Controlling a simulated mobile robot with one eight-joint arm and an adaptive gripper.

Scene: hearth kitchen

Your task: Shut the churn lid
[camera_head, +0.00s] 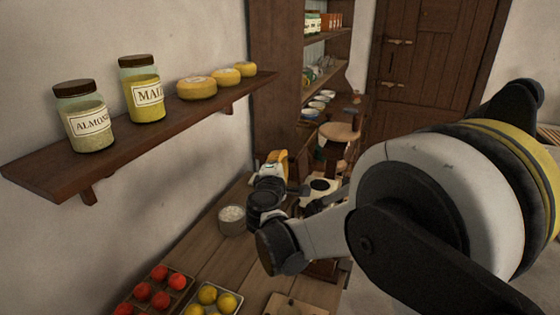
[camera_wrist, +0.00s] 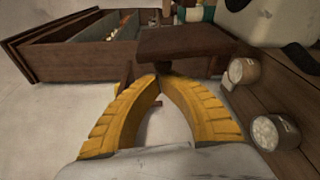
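My gripper (camera_head: 276,160) is at the end of my arm, above the far part of the wooden worktop. In the wrist view its two yellow fingers (camera_wrist: 160,77) curve together, tips almost meeting, with nothing clearly held. A dark brown wooden slab (camera_wrist: 187,42) lies just beyond the tips; it may be the churn lid, and I cannot tell whether the tips touch it. A cream body with a dark round opening (camera_head: 320,185) stands right of the gripper and may be the churn. A cream shape also shows at the wrist view's top right (camera_wrist: 272,18). My arm hides part of this area.
A pot of white contents (camera_head: 233,220) stands on the worktop (camera_head: 222,262), with red and yellow fruit trays (camera_head: 160,290) nearer. A wall shelf (camera_head: 150,150) with jars and cheeses overhangs at left. A dark cupboard (camera_head: 277,70) stands behind.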

